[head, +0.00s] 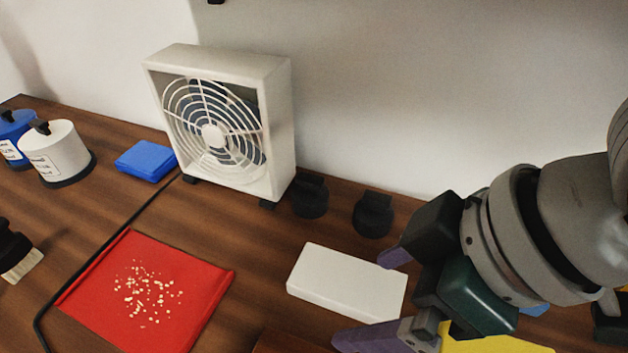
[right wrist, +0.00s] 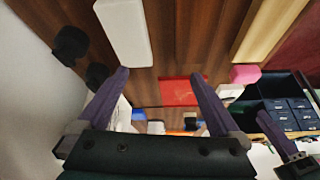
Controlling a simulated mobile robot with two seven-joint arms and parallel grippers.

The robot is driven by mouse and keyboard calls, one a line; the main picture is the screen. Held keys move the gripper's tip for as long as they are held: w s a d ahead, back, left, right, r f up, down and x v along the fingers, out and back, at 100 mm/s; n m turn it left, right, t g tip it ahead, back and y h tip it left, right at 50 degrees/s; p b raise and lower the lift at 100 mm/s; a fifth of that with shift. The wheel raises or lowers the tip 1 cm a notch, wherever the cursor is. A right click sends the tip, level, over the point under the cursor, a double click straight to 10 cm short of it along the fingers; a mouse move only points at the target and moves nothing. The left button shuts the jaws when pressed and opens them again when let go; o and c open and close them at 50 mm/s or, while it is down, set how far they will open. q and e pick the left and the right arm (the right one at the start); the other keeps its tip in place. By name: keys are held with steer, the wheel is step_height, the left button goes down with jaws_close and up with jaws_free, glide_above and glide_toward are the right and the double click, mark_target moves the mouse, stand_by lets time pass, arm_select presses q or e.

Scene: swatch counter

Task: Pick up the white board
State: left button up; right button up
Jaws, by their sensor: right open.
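The white board (head: 347,283) is a flat white block lying on the brown wooden counter in the head view, right of centre. It also shows in the right wrist view (right wrist: 125,30), at the top left, beyond my fingertips. My right gripper (head: 364,300) is open, with its purple fingers at the board's right end, one toward the back and one toward the front. In the right wrist view (right wrist: 160,75) nothing is between the fingers. Part of my left gripper (right wrist: 278,138) shows at the right wrist view's right edge; its jaw opening is unclear.
A white fan (head: 213,130) stands behind, with two black knobs (head: 310,196) (head: 374,214) right of it. A red sheet with pale crumbs (head: 150,290) lies left of the board. A blue block (head: 146,160), white canister (head: 55,150) and dark cable are farther left.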

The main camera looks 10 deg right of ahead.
arm_select(q)
steer(key=b+x, duration=0.2)
steer(key=shift+s+f, duration=0.2)
steer(key=shift+f, duration=0.2)
arm_select(e)
steer(key=n+g, duration=0.1)
steer(key=n, duration=0.1)
glide_toward(350, 280)
arm_select(q)
steer(key=shift+f+b, duration=0.35)
arm_select(e)
steer(key=x, duration=0.3)
steer(key=shift+s+a, duration=0.15)
arm_select(q)
steer(key=shift+w+f+b, duration=0.1)
steer(key=shift+f+b, duration=0.6)
steer(key=shift+b, duration=0.05)
arm_select(e)
steer(key=x, duration=0.6)
steer(key=shift+f, duration=0.1)
steer(key=c, duration=1.2)
